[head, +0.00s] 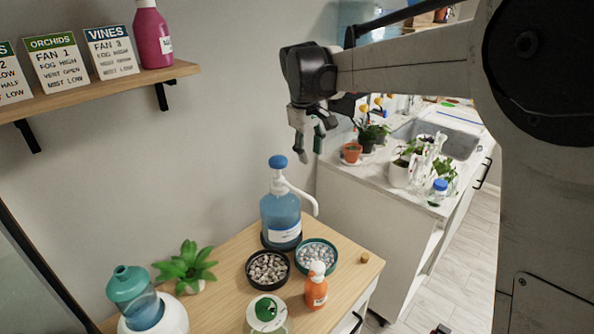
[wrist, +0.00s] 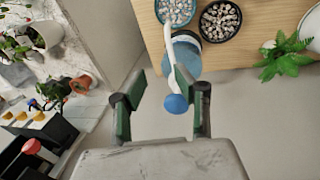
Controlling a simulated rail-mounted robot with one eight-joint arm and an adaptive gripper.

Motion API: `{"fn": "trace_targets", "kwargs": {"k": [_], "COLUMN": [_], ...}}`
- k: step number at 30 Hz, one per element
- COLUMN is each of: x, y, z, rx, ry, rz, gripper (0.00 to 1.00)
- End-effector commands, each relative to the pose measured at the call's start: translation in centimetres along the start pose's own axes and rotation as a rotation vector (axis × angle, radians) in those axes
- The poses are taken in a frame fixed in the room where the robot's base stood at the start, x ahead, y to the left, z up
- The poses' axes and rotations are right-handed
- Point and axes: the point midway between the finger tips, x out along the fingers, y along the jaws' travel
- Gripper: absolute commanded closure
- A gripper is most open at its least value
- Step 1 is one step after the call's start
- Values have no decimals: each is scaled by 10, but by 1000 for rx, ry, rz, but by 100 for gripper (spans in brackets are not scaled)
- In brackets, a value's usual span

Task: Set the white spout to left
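The white spout (head: 300,193) is on the pump top of a blue bottle (head: 281,215) with a blue knob (head: 278,162). In the head view the spout points right and curves down at its tip. In the wrist view the spout (wrist: 167,44) runs up the picture from beside the blue knob (wrist: 176,103). My gripper (head: 311,150) is above the bottle and a little to its right in the head view. In the wrist view its green-padded fingers (wrist: 163,98) are apart, with the knob showing between them. Nothing is seen held.
Two bowls of pebbles (head: 269,284) and (head: 334,247) stand before the bottle. An orange bottle (head: 316,291), a cork (head: 364,257) and a green plant (head: 186,264) share the wooden table. A counter with pots (head: 352,152) stands right; a shelf (head: 97,89) hangs left.

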Motion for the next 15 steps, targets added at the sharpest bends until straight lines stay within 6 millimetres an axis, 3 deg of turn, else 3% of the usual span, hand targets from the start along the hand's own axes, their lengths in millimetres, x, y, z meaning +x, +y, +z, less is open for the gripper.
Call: {"fn": "trace_targets", "kwargs": {"k": [1,6,15], "x": [4,16,37], "y": [-2,-7,-9], "z": [-12,-34,-38], "rx": [-20,-65,-78], "ry": [-9,-35,-43], "rz": [-2,-7,-8], "gripper": [70,70,70]}}
